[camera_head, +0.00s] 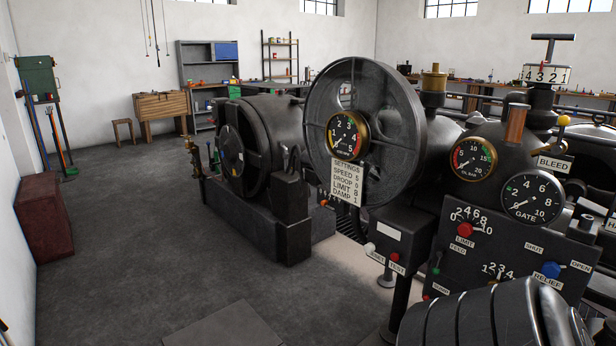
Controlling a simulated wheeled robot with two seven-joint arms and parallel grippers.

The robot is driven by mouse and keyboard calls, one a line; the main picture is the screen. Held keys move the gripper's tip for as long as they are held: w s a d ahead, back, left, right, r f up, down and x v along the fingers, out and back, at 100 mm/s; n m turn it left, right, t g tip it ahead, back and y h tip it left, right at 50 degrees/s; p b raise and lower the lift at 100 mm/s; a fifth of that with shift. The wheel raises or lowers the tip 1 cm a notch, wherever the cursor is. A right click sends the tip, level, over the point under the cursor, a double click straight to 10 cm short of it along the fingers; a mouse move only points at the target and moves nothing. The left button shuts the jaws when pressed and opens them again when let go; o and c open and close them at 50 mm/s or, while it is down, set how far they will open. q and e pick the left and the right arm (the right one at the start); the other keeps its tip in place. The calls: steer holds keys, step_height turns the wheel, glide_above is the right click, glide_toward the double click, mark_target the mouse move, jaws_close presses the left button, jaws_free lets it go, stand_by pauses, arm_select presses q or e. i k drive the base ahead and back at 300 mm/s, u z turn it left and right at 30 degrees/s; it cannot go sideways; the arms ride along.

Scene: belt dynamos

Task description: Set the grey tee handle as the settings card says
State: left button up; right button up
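The grey tee handle (553,38) stands upright on a stem at the upper right. Below it is a pale drum scale (546,74) showing 4, 3, 2, 1 from left to right; I cannot tell which figure is at its mark. The settings card (346,182) hangs below a gauge in front of the large wheel. It reads speed 5, limit 8, damp 1; the droop figure is too small to read surely. Neither of my grippers is in view.
A dark panel (480,258) carries a red limit knob (465,230) and a blue relief knob (551,270). A yellow-topped bleed lever (563,122) stands near the handle. A ridged dark cylinder (480,318) blocks the lower right. The floor (130,220) at left is mostly clear.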

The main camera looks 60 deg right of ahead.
mark_target(552, 37)
steer(key=z, duration=1.05)
steer(key=i, duration=2.65)
steer(key=z, duration=2.45)
